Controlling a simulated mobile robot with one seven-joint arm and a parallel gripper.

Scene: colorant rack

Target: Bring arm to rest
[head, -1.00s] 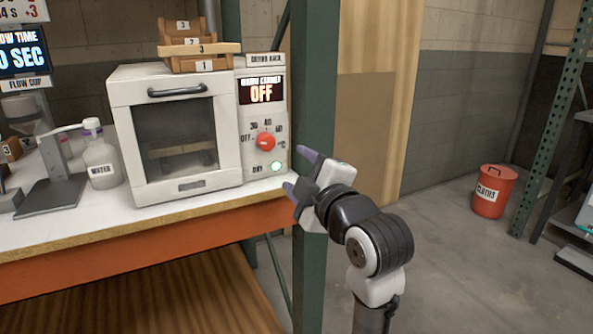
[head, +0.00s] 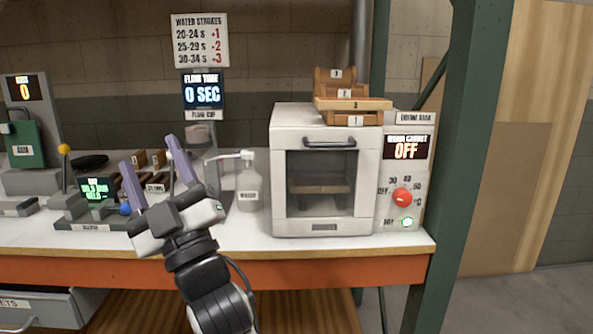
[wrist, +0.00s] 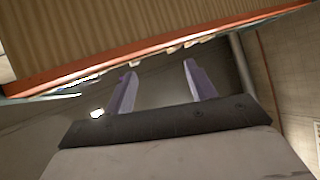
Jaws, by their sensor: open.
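My gripper (head: 156,172) is raised in front of the workbench, left of the white drying cabinet, in the head view. Its two purple fingers stand apart with nothing between them, pointing up and toward the bench. In the wrist view the fingers (wrist: 158,88) are also apart and empty. That view is tilted and shows a bench edge (wrist: 150,62) with an orange front. My arm reaches up from the bottom of the head view.
The drying cabinet (head: 325,228) stands on the bench top (head: 255,245), its display reading OFF. A WATER bottle (head: 249,188) stands left of it. A green post (head: 460,150) rises at the bench's right end. A drawer (head: 45,306) shows at lower left.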

